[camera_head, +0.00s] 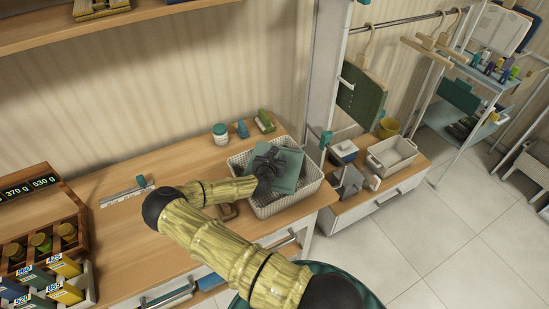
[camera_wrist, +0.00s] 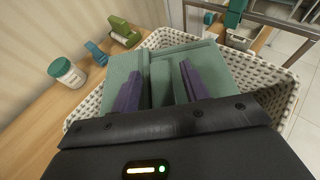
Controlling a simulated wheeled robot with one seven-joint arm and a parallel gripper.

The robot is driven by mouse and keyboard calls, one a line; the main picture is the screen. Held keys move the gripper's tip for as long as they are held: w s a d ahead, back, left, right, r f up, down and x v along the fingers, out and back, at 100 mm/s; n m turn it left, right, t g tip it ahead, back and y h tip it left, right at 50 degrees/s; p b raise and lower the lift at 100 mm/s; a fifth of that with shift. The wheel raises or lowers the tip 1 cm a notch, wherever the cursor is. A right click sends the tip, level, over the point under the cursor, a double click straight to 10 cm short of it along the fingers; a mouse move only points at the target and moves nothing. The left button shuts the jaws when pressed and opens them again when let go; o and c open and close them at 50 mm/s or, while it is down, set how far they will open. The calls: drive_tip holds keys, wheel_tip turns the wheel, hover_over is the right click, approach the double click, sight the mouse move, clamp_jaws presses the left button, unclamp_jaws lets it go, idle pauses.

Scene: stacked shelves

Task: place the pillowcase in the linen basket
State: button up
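The green folded pillowcase (camera_head: 291,170) lies in the white woven linen basket (camera_head: 311,187) on the wooden counter, in the head view. In the wrist view the pillowcase (camera_wrist: 180,51) is close below my fingers and spreads past both of them. The basket's rim (camera_wrist: 262,72) shows around it. My gripper (camera_head: 270,166) is over the basket in the head view. In the wrist view its two purple fingers (camera_wrist: 158,82) are apart, with green cloth showing between and outside them. Whether the fingertips touch the cloth is hard to tell.
A white jar with a green lid (camera_head: 220,133), a blue item (camera_head: 242,129) and a green item (camera_head: 264,121) stand behind the basket. A wooden rack (camera_head: 40,215) is at the left. A lower counter with a pale bin (camera_head: 392,156) is at the right.

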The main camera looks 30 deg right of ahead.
drive_tip(key=shift+r+p, duration=0.8)
drive_tip(key=b+v, duration=0.3)
drive_tip(key=v, duration=0.9)
drive_tip(key=shift+f+b, duration=0.25)
drive_tip(key=shift+b, duration=0.15)
